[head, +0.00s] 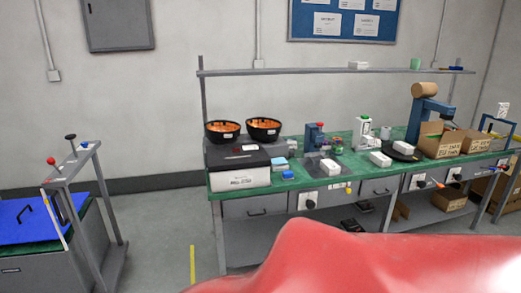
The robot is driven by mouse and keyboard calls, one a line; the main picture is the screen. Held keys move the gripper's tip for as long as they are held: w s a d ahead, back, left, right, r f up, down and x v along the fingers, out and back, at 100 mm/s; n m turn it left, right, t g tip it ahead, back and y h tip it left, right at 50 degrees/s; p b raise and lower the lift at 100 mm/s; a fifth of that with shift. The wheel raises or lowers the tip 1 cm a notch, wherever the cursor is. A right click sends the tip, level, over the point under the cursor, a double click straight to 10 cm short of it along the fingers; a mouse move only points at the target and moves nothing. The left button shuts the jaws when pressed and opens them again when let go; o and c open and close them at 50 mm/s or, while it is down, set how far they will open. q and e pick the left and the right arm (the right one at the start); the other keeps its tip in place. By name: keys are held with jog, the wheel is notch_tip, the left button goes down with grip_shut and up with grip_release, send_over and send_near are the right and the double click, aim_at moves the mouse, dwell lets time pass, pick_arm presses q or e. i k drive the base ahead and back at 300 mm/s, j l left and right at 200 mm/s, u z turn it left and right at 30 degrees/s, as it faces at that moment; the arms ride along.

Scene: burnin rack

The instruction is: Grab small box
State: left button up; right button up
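Several small white boxes lie on the green bench top. One white box (330,167) is on a dark mat near the front edge, another white box (380,159) is to its right, and a third white box (403,148) is on a round black plate. Small light-blue boxes (280,163) sit farther left. I cannot tell which one is the task's small box. Neither of my grippers is in view, and no gripper is seen at any box.
The workbench (262,189) has drawers and a lower shelf. Black bowls (222,138), a blue press (314,137) and cardboard boxes (441,146) stand on it. A cart (84,160) with a blue panel is at left. Floor between them is clear; a close red surface hides the lower right.

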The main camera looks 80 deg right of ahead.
aim_at(382, 161)
jog(key=z, duration=3.65)
jog(key=i, duration=0.8)
jog(key=i+l+u, duration=0.1)
jog(key=i, duration=0.75)
